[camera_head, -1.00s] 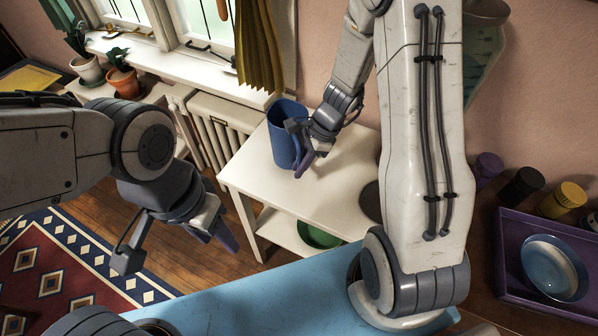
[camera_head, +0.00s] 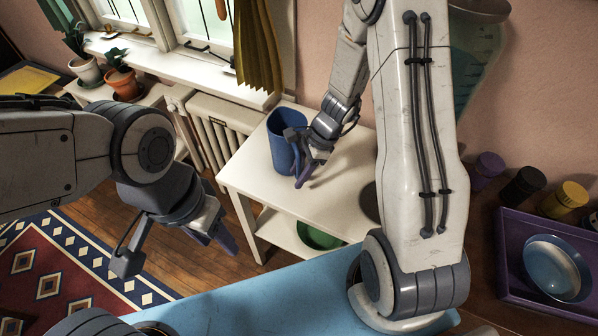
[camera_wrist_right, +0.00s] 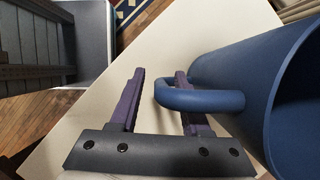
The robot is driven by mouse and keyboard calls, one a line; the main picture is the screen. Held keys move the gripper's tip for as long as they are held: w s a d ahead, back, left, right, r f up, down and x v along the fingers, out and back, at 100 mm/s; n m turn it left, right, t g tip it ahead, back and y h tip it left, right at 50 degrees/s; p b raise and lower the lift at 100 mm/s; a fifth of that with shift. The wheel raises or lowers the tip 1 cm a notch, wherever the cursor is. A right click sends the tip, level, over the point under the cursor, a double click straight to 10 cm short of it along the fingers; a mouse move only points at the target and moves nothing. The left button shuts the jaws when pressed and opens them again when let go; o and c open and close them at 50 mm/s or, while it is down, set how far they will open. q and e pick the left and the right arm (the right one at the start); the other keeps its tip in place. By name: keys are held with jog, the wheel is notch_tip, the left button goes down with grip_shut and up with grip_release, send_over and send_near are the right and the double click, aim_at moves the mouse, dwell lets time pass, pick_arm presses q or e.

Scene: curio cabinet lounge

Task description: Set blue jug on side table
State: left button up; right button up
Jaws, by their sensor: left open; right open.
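The blue jug (camera_head: 281,140) stands upright on the white side table (camera_head: 250,182), near its back left corner. In the right wrist view the jug (camera_wrist_right: 275,85) fills the right side, with its handle (camera_wrist_right: 205,98) pointing toward the fingers. My right gripper (camera_head: 306,172) is open beside the jug. In the right wrist view its fingers (camera_wrist_right: 158,95) are apart; the handle's loop lies partly between them, by the right finger. I cannot tell whether they touch. My left gripper (camera_head: 180,248) is open and empty over the wooden floor, left of the table.
A green bowl (camera_head: 318,236) sits on the table's lower shelf. A radiator (camera_head: 215,135) and curtain (camera_head: 258,50) are behind. A purple tray (camera_head: 515,265) with a blue-white bowl (camera_head: 555,268) is at right. The table's front top is clear.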

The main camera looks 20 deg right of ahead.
jog(key=shift+r, duration=0.3)
jog(key=p+v, duration=0.2)
jog(key=v, duration=0.9)
jog(key=s+a+r+n+g+h, duration=0.1)
jog(key=s+a+r+n, duration=0.2)
jog(key=s+a+n, duration=0.3)
jog(key=s+a+r+n+h, duration=0.1)
jog(key=s+a+r+n, duration=0.25)
jog(key=a+n, duration=0.3)
jog(key=s+a+r+n+h, duration=0.1)
jog(key=s+a+r+n, duration=0.1)
jog(key=s+n, duration=0.8)
jog(key=shift+s+a+r+n+t+h, duration=0.25)
jog(key=shift+r+n, duration=0.35)
jog(key=shift+n, duration=1.25)
